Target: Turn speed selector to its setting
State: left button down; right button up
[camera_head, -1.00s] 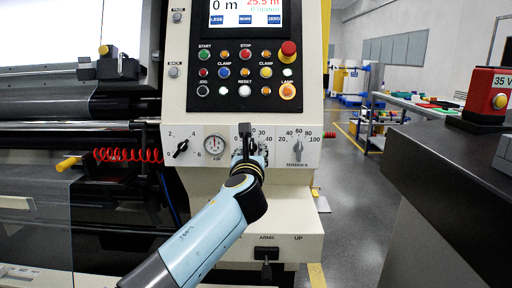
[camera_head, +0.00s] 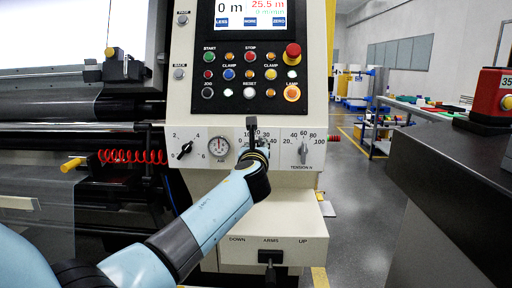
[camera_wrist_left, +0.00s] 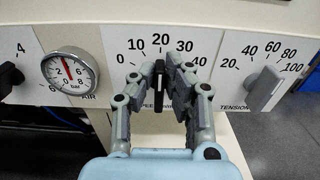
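The speed selector (camera_wrist_left: 159,88) is a black bar knob on a white dial plate marked 0 to 40 in the left wrist view. Its bar stands nearly upright, with its upper end towards the 20. My left gripper (camera_wrist_left: 160,78) has one finger on each side of the bar, close against it, and looks shut on it. The lower part of the knob and some lettering are hidden by the fingers. In the head view my left gripper (camera_head: 252,136) is at the panel and covers most of this dial. My right gripper is not in view.
The air gauge (camera_wrist_left: 70,72) is left of the dial, with a black knob (camera_wrist_left: 8,78) beyond it. The grey tension knob (camera_wrist_left: 264,88) is to the right. Above is a button panel (camera_head: 250,78); below is an ARMS lever (camera_head: 270,257). A dark counter (camera_head: 450,190) stands at right.

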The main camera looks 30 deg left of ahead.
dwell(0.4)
pick_arm(q)
jog(key=shift+s+a+f+n+b, duration=0.25)
jog(key=shift+n+b, duration=0.5)
jog(key=shift+n, duration=1.2)
jog(key=shift+s+a+f+n+b, duration=0.1)
jog(key=shift+a+f+n+b, duration=0.45)
jog(key=shift+n, duration=1.45)
jog(key=shift+s+a+r+n+b, duration=0.15)
jog(key=shift+n+b, duration=0.8)
jog(key=shift+n, duration=1)
jog(key=shift+f, duration=0.1)
jog(key=c, duration=1.4)
grip_release()
jog(key=shift+s, duration=0.1)
jog(key=v, duration=1.2)
